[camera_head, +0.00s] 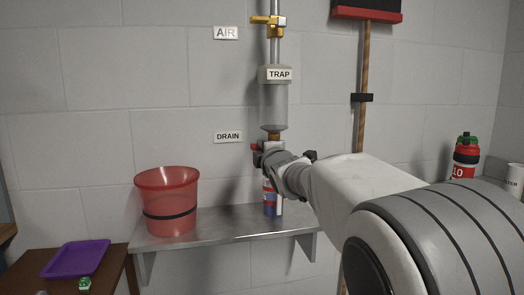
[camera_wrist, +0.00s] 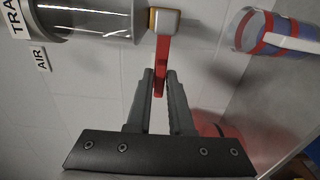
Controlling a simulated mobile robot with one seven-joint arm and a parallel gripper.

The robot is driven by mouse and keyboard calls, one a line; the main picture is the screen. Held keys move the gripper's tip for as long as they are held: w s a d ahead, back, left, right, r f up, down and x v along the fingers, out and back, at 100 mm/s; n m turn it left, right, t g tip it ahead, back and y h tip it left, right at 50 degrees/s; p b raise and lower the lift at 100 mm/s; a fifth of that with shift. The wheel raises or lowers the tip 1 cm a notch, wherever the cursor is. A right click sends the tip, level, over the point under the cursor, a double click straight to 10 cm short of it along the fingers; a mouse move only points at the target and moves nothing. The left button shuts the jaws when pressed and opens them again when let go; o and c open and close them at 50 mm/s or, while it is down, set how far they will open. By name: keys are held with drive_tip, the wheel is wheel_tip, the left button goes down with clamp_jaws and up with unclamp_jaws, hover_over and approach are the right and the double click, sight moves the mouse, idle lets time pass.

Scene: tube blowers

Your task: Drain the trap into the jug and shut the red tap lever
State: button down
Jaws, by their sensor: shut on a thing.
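The clear trap (camera_head: 274,104) hangs on a vertical pipe on the wall, with its drain tap at the bottom. The red tap lever (camera_wrist: 161,66) sticks out crosswise to the pipe. My gripper (camera_wrist: 158,75) is shut on the lever's outer end. In the head view my gripper (camera_head: 262,156) hides most of the tap, with a bit of red showing at its left. The jug (camera_wrist: 275,36), bluish with red bands and a white strip, stands below the tap; it also shows on the shelf in the head view (camera_head: 270,203), partly hidden. I cannot tell its liquid level.
A red bucket (camera_head: 168,205) stands on the metal shelf (camera_head: 228,222) left of the jug. A yellow-handled tap (camera_head: 270,21) is above the trap. A purple tray (camera_head: 76,258) lies on a brown table at lower left. A red bottle (camera_head: 465,160) stands at right.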

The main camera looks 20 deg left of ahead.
drive_tip(key=c, duration=0.9)
unclamp_jaws()
drive_tip(key=shift+s, duration=0.1)
drive_tip(key=v, duration=1.7)
drive_tip(key=shift+s+p, duration=0.1)
drive_tip(key=shift+p, duration=0.3)
